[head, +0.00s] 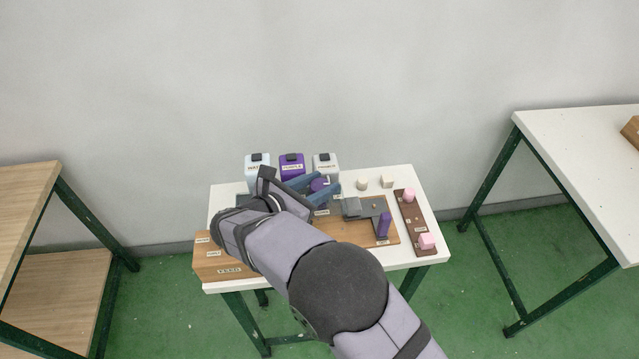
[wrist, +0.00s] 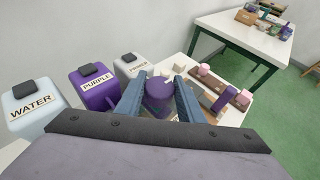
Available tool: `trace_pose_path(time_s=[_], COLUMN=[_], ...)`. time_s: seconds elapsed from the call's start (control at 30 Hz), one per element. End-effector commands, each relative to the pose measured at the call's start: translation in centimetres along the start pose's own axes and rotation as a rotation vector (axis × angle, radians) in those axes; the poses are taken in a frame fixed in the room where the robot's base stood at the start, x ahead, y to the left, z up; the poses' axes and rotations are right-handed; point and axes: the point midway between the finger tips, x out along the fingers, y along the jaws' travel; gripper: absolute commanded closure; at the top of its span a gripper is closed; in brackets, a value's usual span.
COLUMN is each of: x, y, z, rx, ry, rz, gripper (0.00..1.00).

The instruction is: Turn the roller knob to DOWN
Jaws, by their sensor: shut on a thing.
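My gripper (head: 321,185) is over the back middle of the white table, its blue fingers shut on a purple round piece (head: 317,184). In the wrist view this piece (wrist: 158,91) sits between both fingers and looks knob-like. I cannot tell whether it is the roller knob, or which way it is turned. A grey fixture (head: 362,208) with an upright purple block (head: 383,224) stands on the wooden board (head: 350,237) to the right. A small label (head: 321,212) shows below the fingers, too small to read. No DOWN mark is legible.
WATER (wrist: 30,108), PURPLE (wrist: 95,88) and white PRIMER (head: 325,164) containers stand close behind the gripper. A brown strip (head: 413,217) with two pink blocks is at the right. Two small cream blocks (head: 362,183) stand behind the fixture. My arm hides the board's middle.

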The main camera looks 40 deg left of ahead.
Motion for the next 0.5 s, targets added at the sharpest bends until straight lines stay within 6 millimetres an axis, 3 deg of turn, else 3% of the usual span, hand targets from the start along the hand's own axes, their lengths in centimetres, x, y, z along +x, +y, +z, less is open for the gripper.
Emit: trace_pose_path(time_s=[0.5], x=[0.07], y=[0.2], z=[0.23], rx=[0.099], ry=[-0.008], rz=[-0.228], gripper=[0.88])
